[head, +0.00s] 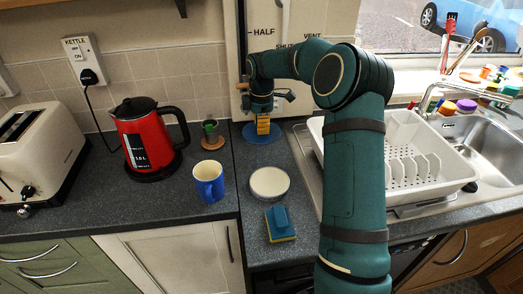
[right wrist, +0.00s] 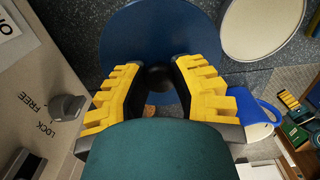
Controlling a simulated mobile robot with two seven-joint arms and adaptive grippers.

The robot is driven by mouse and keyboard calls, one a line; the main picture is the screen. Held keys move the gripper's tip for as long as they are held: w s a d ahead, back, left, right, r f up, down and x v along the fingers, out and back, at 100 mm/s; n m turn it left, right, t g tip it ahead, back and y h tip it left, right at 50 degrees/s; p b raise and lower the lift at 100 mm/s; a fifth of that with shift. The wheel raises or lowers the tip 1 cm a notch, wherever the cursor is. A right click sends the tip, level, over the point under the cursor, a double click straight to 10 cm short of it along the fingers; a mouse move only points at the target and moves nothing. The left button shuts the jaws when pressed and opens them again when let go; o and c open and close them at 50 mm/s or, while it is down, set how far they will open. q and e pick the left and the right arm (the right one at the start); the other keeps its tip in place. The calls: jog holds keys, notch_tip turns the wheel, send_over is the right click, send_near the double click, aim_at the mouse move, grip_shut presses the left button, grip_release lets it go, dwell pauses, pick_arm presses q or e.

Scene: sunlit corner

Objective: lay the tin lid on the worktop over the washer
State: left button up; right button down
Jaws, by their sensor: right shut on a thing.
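The tin lid is a round blue disc (head: 258,137) at the back of the worktop (head: 232,255), beside the pale panel. It also shows in the right wrist view (right wrist: 140,30), with a dark knob in its middle. My right gripper (head: 263,124) points down over the lid, its yellow-padded fingers (right wrist: 158,82) shut on the knob. I cannot tell whether the lid touches the worktop or is just above it. I see no washer in either view; anything under the lid is hidden. My left gripper is out of view.
A round cream-topped thing (head: 269,182) and a blue and yellow sponge (head: 281,223) lie in front. A blue mug (head: 209,183), small pot (head: 211,132) and red kettle (head: 144,138) stand left. A white dish rack (head: 400,145) and the pale panel (head: 263,45) flank my right arm.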

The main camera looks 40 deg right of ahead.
aim_at(261, 153)
notch_tip(261, 153, down, 9)
jog(key=shift+r+b, duration=0.1)
jog(key=shift+b, duration=0.7)
jog(key=c, duration=0.8)
grip_release()
notch_tip(261, 153, up, 12)
jog(key=shift+r+p, duration=0.1)
jog(key=shift+p, duration=1.05)
jog(key=shift+s, duration=0.1)
